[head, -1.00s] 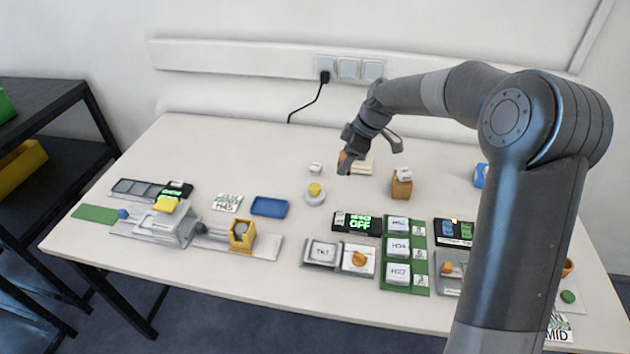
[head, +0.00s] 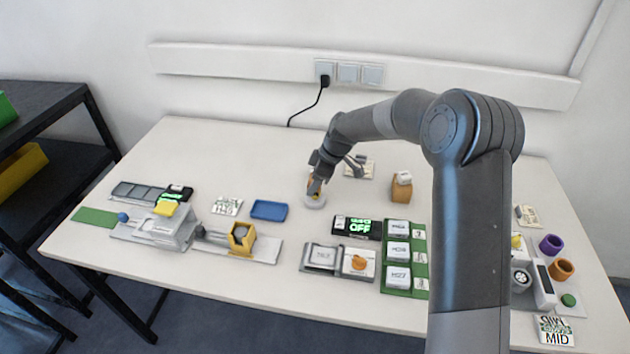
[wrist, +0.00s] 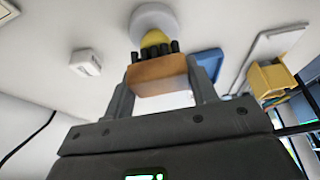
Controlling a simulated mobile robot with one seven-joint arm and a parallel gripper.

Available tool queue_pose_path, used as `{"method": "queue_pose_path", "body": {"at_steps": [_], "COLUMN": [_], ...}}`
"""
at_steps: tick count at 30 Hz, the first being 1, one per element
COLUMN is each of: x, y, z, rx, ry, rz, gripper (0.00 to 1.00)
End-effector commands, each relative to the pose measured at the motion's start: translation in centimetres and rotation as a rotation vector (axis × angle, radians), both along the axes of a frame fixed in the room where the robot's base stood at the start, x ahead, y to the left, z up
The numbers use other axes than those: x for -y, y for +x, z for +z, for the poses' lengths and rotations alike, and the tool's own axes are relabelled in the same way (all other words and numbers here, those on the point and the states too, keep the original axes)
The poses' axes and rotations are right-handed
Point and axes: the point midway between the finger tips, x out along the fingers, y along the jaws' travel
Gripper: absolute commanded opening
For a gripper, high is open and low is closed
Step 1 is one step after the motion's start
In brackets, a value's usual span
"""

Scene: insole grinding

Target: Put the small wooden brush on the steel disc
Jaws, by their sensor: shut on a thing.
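My gripper (wrist: 160,95) is shut on the small wooden brush (wrist: 158,76), an orange-brown block with dark bristles, in the wrist view. The bristles point away from my gripper, toward a yellow piece. That yellow piece (wrist: 153,38) stands on a pale grey round disc (wrist: 152,17), which seems to be the steel disc. In the head view my gripper (head: 318,185) is over the disc (head: 315,203) and hides much of it and the brush. I cannot tell whether the brush touches the yellow piece.
A blue tray (head: 269,210) lies left of the disc. A wooden block with a white top (head: 402,187) stands to the right. A black panel with green text (head: 357,227) and white labelled blocks (head: 397,252) lie in front. Bare table surrounds the disc.

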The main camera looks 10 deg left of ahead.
Motion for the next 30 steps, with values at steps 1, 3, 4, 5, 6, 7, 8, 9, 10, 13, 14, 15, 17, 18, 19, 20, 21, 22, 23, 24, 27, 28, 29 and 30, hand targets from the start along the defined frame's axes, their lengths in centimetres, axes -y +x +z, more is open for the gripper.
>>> {"method": "queue_pose_path", "body": {"at_steps": [1, 3, 4, 5, 6, 7, 8, 9, 10, 13, 14, 15, 17, 18, 19, 20, 21, 22, 23, 24, 27, 28, 29, 30], "x": [0.0, 0.0, 0.0, 0.0, 0.0, 0.0, 0.0, 0.0, 0.0, 0.0, 0.0, 0.0, 0.0, 0.0, 0.0, 0.0, 0.0, 0.0, 0.0, 0.1, 0.6, 0.8, 1.0, 1.4], "y": [0.0, 0.0, 0.0, 0.0, 0.0, 0.0, 0.0, 0.0, 0.0, 0.0, 0.0, 0.0, 0.0, 0.0, 0.0, 0.0, 0.0, 0.0, 0.0, 0.0, 0.1, 0.1, 0.1, 0.1], "z": [0.0, 0.0, -0.1, -0.2, -0.3, -0.3, -0.3, -0.3, -0.3, -0.3, -0.3, -0.3, -0.2, -0.2, -0.2, -0.2, -0.2, -0.1, 0.0, 0.3, 1.5, 2.0, 2.6, 3.3], "rx": [0.0, 0.0, 0.0, -0.001, -0.001, 0.0, 0.0, 0.0, 0.0, 0.0, 0.0, 0.0, 0.0, 0.0, 0.0, 0.0, 0.0, 0.0, 0.0, 0.001, 0.003, 0.003, 0.004, 0.004], "ry": [0.0, 0.0, 0.0, 0.0, 0.0, 0.0, 0.0, 0.0, 0.0, 0.0, 0.0, 0.0, 0.0, 0.0, 0.0, 0.0, 0.0, 0.0, 0.0, 0.0, 0.001, 0.001, 0.001, 0.001], "rz": [0.0, 0.0, 0.0, 0.0, 0.0, 0.0, 0.0, 0.0, 0.0, 0.0, 0.0, 0.0, 0.0, 0.0, 0.0, 0.0, 0.0, 0.0, 0.0, 0.0, -0.001, -0.001, -0.002, -0.003], "gripper": [0.3, 0.3, 0.3, 0.3, 0.3, 0.54, 0.56, 0.6, 0.62, 0.7, 0.73, 0.74, 0.74, 0.74, 0.74, 0.74, 0.74, 0.74, 0.74, 0.74, 0.74, 0.74, 0.74, 0.74]}}
